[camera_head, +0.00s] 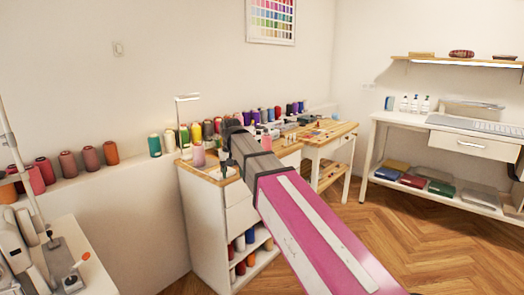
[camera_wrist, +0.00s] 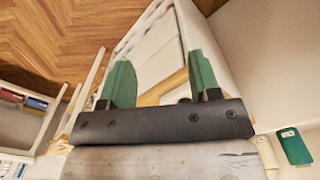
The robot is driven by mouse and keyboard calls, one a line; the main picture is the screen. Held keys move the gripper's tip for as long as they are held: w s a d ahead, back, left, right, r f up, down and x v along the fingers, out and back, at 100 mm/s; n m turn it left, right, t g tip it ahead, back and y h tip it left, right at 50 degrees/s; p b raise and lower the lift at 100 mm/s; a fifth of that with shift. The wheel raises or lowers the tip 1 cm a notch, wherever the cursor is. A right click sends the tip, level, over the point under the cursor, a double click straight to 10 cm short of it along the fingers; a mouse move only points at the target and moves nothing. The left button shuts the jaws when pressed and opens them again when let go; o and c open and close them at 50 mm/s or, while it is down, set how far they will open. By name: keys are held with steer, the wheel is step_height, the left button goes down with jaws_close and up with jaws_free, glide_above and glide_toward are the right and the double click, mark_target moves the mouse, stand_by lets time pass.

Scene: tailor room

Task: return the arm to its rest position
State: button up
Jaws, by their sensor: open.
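My arm, with a magenta and white link (camera_head: 310,228), reaches from the lower right of the head view up toward the wooden-topped sewing table (camera_head: 338,130). Its dark end is in front of the spools, and the fingers are hard to make out there. In the wrist view my gripper (camera_wrist: 162,75) shows two green fingers spread well apart with nothing between them. Beyond them is a white furniture surface (camera_wrist: 155,50), seen tilted.
Thread spools (camera_head: 110,153) line the ledge along the left wall. A white sewing machine (camera_head: 25,245) stands at lower left. A white side table (camera_head: 455,135) with a lower shelf is at right. The wood floor (camera_head: 400,235) between is clear. A green object (camera_wrist: 294,146) is at the wrist view's lower right.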

steer(key=s+d+f+m, duration=0.1)
steer(key=s+d+f, duration=0.3)
steer(key=d+f, duration=0.6)
steer(key=s+d+f, duration=0.4)
steer(key=d+f, duration=0.6)
steer(key=f, duration=0.1)
steer(key=s+d+f+m, duration=0.1)
steer(key=s+d+f, duration=0.3)
steer(key=d+f, duration=0.6)
steer(key=shift+s+d+f+m, duration=0.15)
steer(key=shift+s+d+m, duration=0.05)
steer(key=shift+m, duration=0.1)
stand_by(1.5)
